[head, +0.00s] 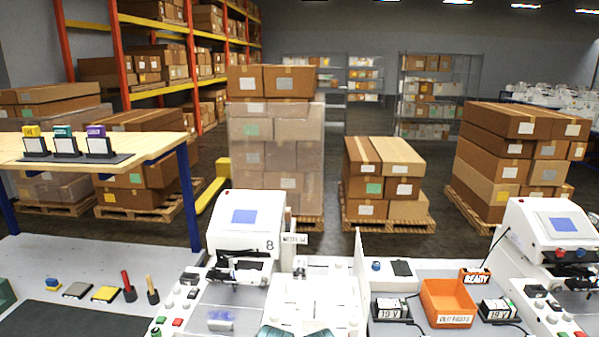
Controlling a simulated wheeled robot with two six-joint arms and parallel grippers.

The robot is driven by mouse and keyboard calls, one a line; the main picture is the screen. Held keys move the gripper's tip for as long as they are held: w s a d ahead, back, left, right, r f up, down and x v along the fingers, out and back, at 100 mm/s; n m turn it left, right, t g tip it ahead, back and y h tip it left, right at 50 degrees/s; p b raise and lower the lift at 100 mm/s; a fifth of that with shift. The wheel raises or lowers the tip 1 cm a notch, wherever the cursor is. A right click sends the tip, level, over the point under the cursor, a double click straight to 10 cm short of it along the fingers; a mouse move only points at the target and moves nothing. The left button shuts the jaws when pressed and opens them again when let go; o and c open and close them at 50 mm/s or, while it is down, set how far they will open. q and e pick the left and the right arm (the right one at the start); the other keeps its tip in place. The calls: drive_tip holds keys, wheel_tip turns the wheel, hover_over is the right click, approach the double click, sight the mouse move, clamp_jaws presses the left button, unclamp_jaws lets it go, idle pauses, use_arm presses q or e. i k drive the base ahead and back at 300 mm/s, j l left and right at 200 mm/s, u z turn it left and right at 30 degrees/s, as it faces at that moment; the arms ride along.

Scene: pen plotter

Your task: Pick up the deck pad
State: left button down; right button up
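No label in view reads "deck pad", so I cannot tell for certain which item it is. Two small flat pads lie on the grey bench at the lower left: a dark grey one (77,291) and a yellow one (106,293). A flat dark square (402,269) also lies right of the middle machine. Neither of my grippers can be made out. Two teal shapes (278,331) are cut off by the bottom edge, and I cannot tell what they are.
A blue-topped block (53,284), a red-handled tool (127,287) and a wooden-handled tool (152,291) flank the pads. White machines stand in the middle (245,222) and at the right (552,232). An orange bin (447,303) sits between them. A wooden shelf (130,147) overhangs at left.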

sight(54, 286)
drive_tip(key=u, duration=1.6)
